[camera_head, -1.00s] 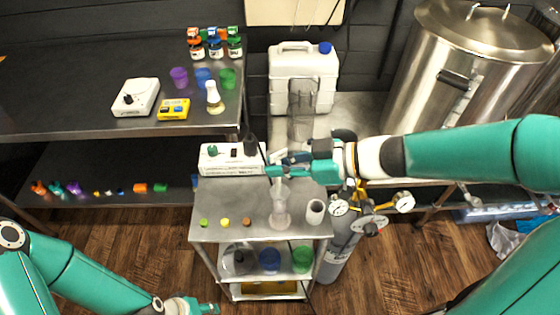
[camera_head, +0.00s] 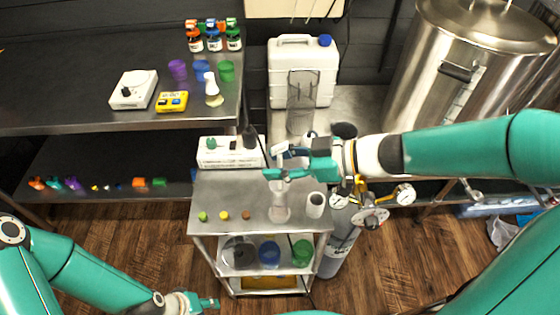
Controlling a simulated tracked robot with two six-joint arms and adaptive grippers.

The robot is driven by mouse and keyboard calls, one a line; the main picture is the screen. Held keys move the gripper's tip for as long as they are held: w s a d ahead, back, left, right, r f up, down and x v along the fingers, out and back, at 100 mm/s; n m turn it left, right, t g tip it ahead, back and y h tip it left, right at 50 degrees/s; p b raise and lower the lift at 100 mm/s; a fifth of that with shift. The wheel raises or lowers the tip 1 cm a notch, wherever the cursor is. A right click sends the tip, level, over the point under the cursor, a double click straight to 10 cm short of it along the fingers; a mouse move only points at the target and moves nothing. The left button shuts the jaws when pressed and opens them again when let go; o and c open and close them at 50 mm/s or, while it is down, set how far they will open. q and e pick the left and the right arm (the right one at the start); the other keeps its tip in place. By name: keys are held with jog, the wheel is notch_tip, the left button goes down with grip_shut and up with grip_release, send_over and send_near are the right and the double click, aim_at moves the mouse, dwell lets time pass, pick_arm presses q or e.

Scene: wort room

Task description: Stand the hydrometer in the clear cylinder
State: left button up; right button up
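A clear cylinder (camera_head: 281,207) with a wider foot stands upright on the top of the small steel cart (camera_head: 225,190). My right gripper (camera_head: 275,161) is right above its mouth, reaching in from the right. Its two fingers are spread apart, one higher and one lower in the picture. The hydrometer is too thin and pale to make out clearly. A pale upright shape shows in the cylinder, but I cannot tell whether it is the hydrometer. My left gripper (camera_head: 205,303) is low at the lower left, away from the cart; its finger opening is unclear.
A white cup (camera_head: 315,205) stands right of the cylinder, and several small coloured caps lie to its left. A white device (camera_head: 228,152) stands behind. A tall grey-tinted clear vessel (camera_head: 301,102) stands before a white jug (camera_head: 302,60). A gas bottle (camera_head: 338,245) is beside the cart.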

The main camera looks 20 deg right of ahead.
jog(key=v, duration=1.2)
jog(key=shift+f, duration=0.15)
dwell(0.9)
